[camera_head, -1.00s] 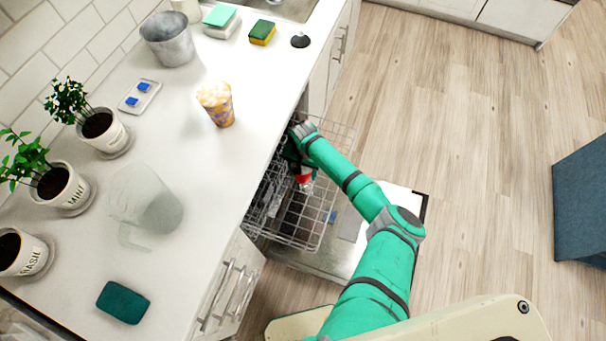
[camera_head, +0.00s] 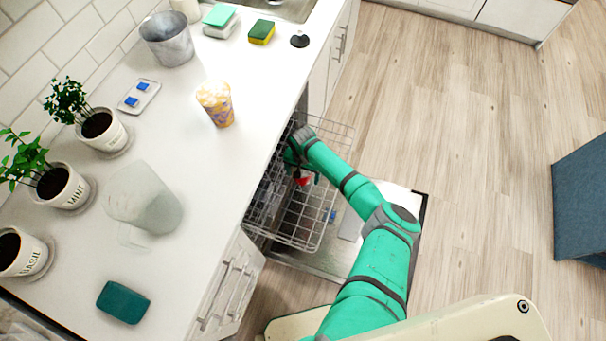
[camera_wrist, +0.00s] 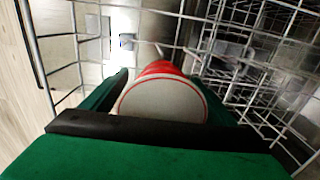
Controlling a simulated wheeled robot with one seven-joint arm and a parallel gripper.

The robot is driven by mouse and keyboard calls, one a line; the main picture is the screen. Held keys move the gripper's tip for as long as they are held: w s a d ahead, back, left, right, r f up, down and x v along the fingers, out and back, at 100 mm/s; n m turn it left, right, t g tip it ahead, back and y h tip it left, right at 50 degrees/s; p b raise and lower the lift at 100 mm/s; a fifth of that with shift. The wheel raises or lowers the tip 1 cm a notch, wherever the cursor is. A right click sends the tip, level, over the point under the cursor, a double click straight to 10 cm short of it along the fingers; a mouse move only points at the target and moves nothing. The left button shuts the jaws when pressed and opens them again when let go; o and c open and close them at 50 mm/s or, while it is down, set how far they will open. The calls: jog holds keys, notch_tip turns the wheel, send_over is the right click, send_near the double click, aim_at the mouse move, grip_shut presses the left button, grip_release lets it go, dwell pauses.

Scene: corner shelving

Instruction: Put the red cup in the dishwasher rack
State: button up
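The red cup (camera_head: 303,179) shows in the head view as a small red patch under my gripper (camera_head: 296,158), inside the outline of the pulled-out dishwasher rack (camera_head: 318,222). In the wrist view the cup (camera_wrist: 160,68) has a red side and a pale round end facing the camera. It sits between the green fingers of my gripper (camera_wrist: 163,98), which appear to press on both its sides. Wire rack bars (camera_wrist: 75,38) surround it on both sides. Whether the cup touches the rack's bottom cannot be told.
The counter edge runs close beside my gripper on the left. On the counter are a patterned cup (camera_head: 216,103), a clear pitcher (camera_head: 150,205), a metal bucket (camera_head: 167,40) and potted plants. The open dishwasher door (camera_head: 350,262) lies below the rack.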

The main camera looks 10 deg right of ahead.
notch_tip(320, 180, up, 12)
jog(key=shift+r, duration=0.15)
dwell(0.5)
dwell(0.5)
